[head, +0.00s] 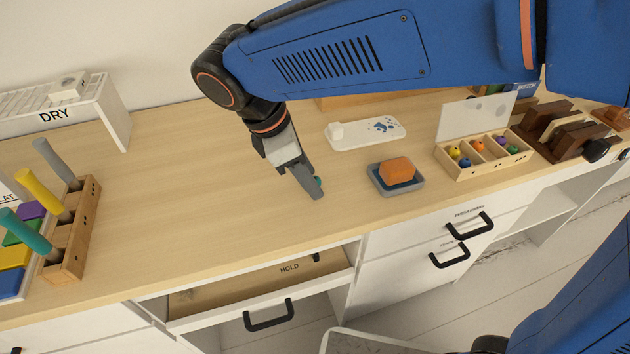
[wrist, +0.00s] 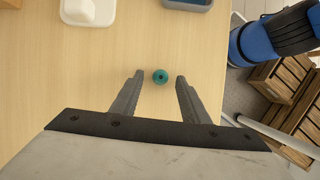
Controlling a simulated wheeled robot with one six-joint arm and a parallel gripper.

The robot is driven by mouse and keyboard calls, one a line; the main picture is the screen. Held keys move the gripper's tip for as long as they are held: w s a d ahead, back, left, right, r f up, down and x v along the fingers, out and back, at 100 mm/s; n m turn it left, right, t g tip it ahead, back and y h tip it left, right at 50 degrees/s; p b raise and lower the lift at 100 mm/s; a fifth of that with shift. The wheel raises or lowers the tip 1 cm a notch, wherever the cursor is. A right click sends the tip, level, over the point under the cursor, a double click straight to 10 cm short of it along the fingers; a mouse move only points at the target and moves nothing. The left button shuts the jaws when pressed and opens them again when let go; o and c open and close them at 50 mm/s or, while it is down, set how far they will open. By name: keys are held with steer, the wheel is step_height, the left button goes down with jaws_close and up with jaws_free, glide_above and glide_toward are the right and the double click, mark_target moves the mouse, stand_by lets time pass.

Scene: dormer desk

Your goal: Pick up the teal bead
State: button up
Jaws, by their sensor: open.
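The teal bead (wrist: 160,76) is a small round ball with a dark hole, lying on the wooden desk. In the wrist view it sits centred between the tips of my open gripper (wrist: 159,80), with a gap on each side. In the head view the bead (head: 319,181) shows only as a sliver of teal behind my gripper (head: 314,192), whose fingers point down at the desktop. My gripper holds nothing. Whether the fingertips touch the desk I cannot tell.
A grey-blue dish (head: 374,182) with an orange block (head: 397,170) stands to the right. A white tray (head: 352,144) lies behind. A bead box (head: 456,171) is farther right. An open drawer marked HOLD (head: 230,296) is below the front edge. The desk left of my gripper is clear.

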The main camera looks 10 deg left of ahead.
steer(key=shift+c, duration=0.6)
jaws_close()
steer(key=shift+r, duration=0.15)
